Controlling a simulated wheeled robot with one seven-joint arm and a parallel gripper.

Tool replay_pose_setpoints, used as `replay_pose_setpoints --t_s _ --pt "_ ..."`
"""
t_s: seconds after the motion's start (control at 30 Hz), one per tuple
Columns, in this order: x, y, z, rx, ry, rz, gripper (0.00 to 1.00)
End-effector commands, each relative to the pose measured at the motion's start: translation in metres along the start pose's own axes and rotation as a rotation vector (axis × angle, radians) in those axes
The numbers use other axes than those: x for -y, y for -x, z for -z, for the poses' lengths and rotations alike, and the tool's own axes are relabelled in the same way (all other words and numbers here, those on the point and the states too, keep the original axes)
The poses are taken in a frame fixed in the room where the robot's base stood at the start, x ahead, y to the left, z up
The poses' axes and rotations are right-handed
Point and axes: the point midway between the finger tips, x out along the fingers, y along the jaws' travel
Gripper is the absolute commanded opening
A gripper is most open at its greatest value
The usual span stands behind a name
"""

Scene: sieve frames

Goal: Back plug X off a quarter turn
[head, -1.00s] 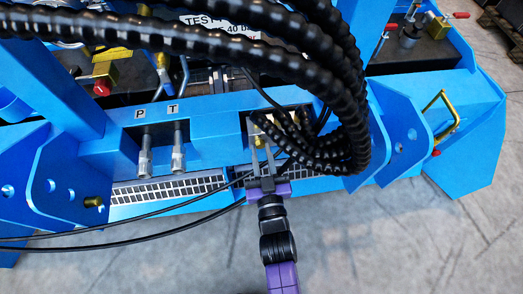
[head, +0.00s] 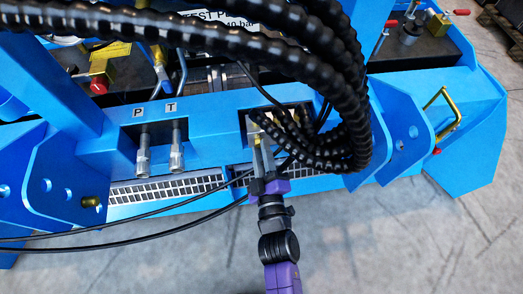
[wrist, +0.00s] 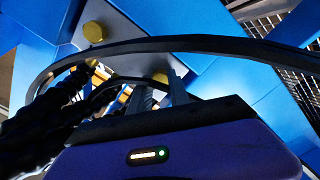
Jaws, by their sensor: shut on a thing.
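My gripper (head: 263,148) reaches up into the recess of the blue frame, in the middle of the head view. Its fingers are close together, shut on a brass plug at their tips. I take this for plug X, but it is mostly hidden by the fingers and hoses, and I can read no letter on it. In the wrist view my gripper's fingers (wrist: 158,95) point up past a black cable. A round brass part (wrist: 160,77) shows by their tips. How far the plug is turned cannot be told.
Thick black ribbed hoses (head: 345,90) hang right beside my gripper and over the recess. Thin black cables (head: 160,222) cross at the left. Two metal couplings marked P (head: 143,155) and T (head: 176,152) stand left. The grey floor (head: 350,245) in front is clear.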

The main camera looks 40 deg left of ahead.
Motion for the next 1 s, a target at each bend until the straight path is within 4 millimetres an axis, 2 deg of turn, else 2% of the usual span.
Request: replay_pose_setpoints --t_s 0.33,0.87,0.9,0.97,1.0 --pt "0.0005 0.0005 0.0007 -0.002 0.129 0.000 0.00" --pt "0.0008 0.0005 0.0012 -0.002 0.148 0.001 0.00" --pt "0.0008 0.0005 0.0011 -0.002 0.148 0.001 0.30" --pt "0.0008 0.0005 0.0010 -0.002 0.148 0.001 0.42" --pt "0.0007 0.0004 0.0009 -0.002 0.148 0.001 0.45"
